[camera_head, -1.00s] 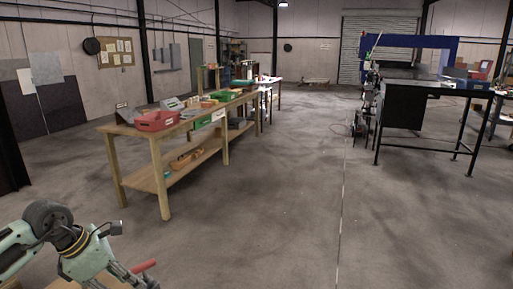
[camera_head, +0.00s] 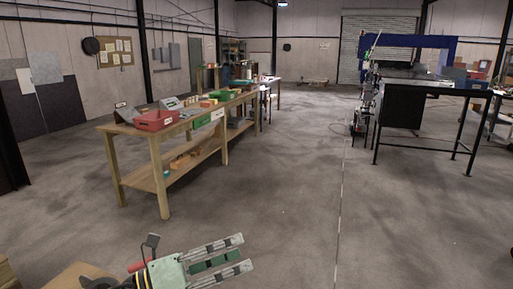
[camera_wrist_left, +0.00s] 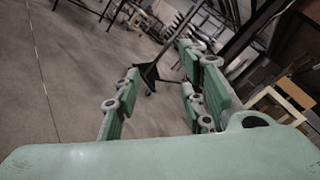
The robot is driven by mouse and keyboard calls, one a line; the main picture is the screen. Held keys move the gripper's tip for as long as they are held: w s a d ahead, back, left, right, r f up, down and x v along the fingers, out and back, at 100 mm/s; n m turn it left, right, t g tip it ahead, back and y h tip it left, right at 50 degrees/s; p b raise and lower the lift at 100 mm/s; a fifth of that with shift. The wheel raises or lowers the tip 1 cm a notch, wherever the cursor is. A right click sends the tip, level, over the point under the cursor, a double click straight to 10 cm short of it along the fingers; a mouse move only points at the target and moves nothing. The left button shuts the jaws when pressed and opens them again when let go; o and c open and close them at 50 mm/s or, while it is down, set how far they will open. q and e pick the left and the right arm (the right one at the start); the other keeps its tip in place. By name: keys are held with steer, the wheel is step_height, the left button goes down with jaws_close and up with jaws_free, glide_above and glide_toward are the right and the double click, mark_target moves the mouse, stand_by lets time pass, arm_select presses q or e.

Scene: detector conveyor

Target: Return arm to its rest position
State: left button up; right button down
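My left gripper (camera_head: 238,254) is at the bottom of the head view, pointing right over bare floor. Its two fingers are parallel and apart, with nothing between them. In the left wrist view the green-padded fingers (camera_wrist_left: 155,100) are also apart, with floor and a black stand showing between them. My left arm is mostly below the lower edge of the head view. My right arm and gripper are not in view.
A wooden workbench (camera_head: 140,182) with a red bin (camera_head: 155,120) stands at left. A black table (camera_head: 425,88) stands at right. The concrete floor (camera_head: 285,190) between them is clear. A red bar (camera_head: 138,266) shows beside my left wrist.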

arm_select(q)
steer(key=w+a+r+n+t+y, duration=0.1)
steer(key=a+n+t+y, duration=0.3)
steer(key=n, duration=0.5)
steer(key=w+a+r+n+t+y, duration=0.1)
steer(key=a+n+t+y, duration=0.2)
steer(key=n+t, duration=0.5)
steer(key=s+a+f+n+g+y, duration=0.4)
steer(key=a+f+n+y, duration=0.1)
steer(key=f+n, duration=0.35)
steer(key=s+a+f+n+g+y, duration=0.35)
steer(key=a+f+n+y, duration=0.2)
steer(key=f+n, duration=0.35)
steer(key=s+d+f+n+g+h, duration=0.1)
steer(key=s+f+n+g, duration=0.1)
steer(key=s+f+g, duration=0.65)
steer(key=s+d+f+n+g, duration=0.15)
steer(key=s+f, duration=0.35)
steer(key=s, duration=0.9)
step_height(320, 180, down, 26)
steer(key=s+a+f+g, duration=0.2)
steer(key=s+a+f, duration=0.1)
steer(key=s+f, duration=1.3)
steer(key=shift+s+f+m, duration=0.3)
steer(key=shift+s+f, duration=0.05)
steer(key=shift+s, duration=0.5)
